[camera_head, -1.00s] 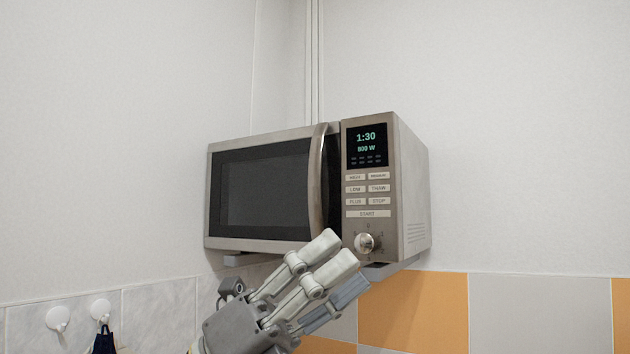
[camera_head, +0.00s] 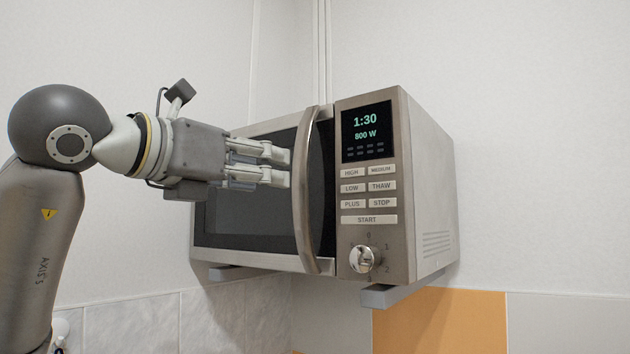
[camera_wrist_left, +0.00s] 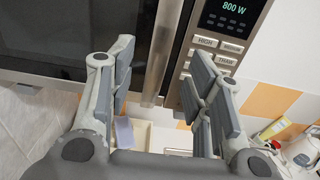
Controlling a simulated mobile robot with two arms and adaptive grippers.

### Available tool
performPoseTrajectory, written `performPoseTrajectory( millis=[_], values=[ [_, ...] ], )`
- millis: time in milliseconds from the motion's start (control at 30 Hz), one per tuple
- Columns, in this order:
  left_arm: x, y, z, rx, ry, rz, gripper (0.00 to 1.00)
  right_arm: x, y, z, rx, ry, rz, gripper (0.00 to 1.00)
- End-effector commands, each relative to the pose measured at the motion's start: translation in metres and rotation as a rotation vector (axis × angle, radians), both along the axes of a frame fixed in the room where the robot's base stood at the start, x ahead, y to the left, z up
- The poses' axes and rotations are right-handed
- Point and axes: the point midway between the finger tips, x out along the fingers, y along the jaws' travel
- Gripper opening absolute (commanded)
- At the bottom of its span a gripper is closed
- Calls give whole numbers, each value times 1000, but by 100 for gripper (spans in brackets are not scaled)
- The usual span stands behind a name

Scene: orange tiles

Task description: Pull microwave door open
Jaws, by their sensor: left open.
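The microwave (camera_head: 432,200) is a steel box with a dark glass door (camera_head: 248,222), and the door looks shut. Its curved vertical metal handle (camera_head: 304,190) runs along the door's right edge, beside the control panel. My left gripper (camera_head: 285,166) comes in from the left in front of the door, with its fingertips close to the handle's left side. In the left wrist view my left gripper (camera_wrist_left: 160,85) is open, and the handle (camera_wrist_left: 163,50) appears between its two fingers, beyond the tips. I cannot tell whether they touch it. My right gripper is not in view.
The control panel (camera_head: 368,200) has a lit display, buttons and a protruding round knob (camera_head: 364,258). The microwave rests on wall brackets (camera_head: 392,295). Tiled walls lie below and behind. In the wrist view, a kettle-like object (camera_wrist_left: 303,150) stands at lower right.

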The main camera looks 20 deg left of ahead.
Motion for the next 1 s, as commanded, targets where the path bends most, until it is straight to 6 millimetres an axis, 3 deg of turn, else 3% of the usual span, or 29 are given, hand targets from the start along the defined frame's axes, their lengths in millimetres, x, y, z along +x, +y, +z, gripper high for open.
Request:
performPoseTrajectory(
  millis=[200, 300, 433, 700, 967, 1000],
  values=[
    [37, -15, 2, 0, 7, -4, 46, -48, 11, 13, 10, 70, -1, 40],
    [55, -22, 2, 1, 6, -6, 46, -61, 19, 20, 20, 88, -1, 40],
    [75, -29, 1, 2, 5, -6, 46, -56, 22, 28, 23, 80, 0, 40],
    [95, -36, -1, 1, 2, -5, 46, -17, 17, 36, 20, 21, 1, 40],
    [95, -36, -2, 2, 2, -6, 46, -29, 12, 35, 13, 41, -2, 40],
    [95, -36, -2, 2, 2, -6, 41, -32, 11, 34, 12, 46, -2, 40]
  ],
)
